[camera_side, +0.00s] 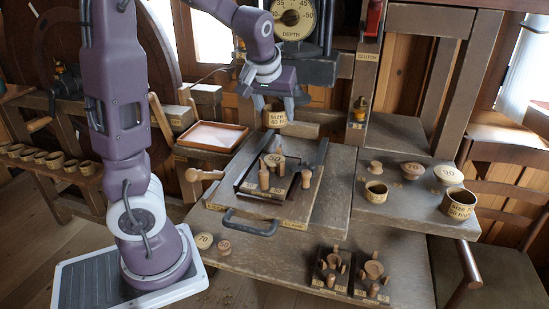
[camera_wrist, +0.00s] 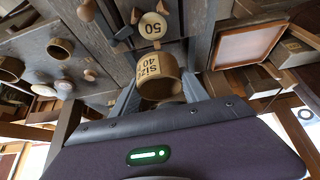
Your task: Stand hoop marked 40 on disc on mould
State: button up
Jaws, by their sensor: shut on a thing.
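My gripper (camera_side: 274,106) is shut on the hoop marked 40 (camera_side: 278,120), a tan ring with a "SIZE 40" label. It holds the hoop in the air above the back of the mould. In the wrist view the hoop (camera_wrist: 157,82) sits between the fingers, its open end showing. The mould (camera_side: 258,187) is a dark plate with upright wooden pegs on the central bench. The hoop is apart from the disc. The disc's underside is hidden.
Wooden pegs (camera_side: 306,178) rise around the disc. On the right shelf stand a larger labelled hoop (camera_side: 458,203), a small hoop (camera_side: 376,191) and knobbed discs (camera_side: 447,175). Discs (camera_side: 204,241) and pegged blocks (camera_side: 372,272) lie at the front. A shallow tray (camera_side: 212,136) is at left.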

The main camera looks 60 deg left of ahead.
aim_at(267, 118)
notch_tip(267, 118, down, 10)
jog(key=shift+s+r, duration=0.1)
jog(key=shift+s, duration=0.05)
jog(key=shift+f, duration=0.25)
jog(key=o, duration=1.3)
jog(key=shift+c, duration=0.2)
jog(key=shift+d+r, duration=0.1)
jog(key=shift+r, duration=0.35)
jog(key=v, duration=1.1)
jog(key=shift+s+d+r, duration=0.2)
jog(key=shift+d+r, duration=0.05)
jog(key=s+d+m+t+h, duration=0.1)
jog(key=s+d+m+h, duration=0.3)
jog(key=s+d+m, duration=0.5)
jog(key=s+d, duration=0.5)
jog(key=d, duration=0.3)
jog(key=shift+s+d+r, duration=0.25)
jog(key=shift+d+r, duration=0.1)
jog(key=shift+r, duration=0.05)
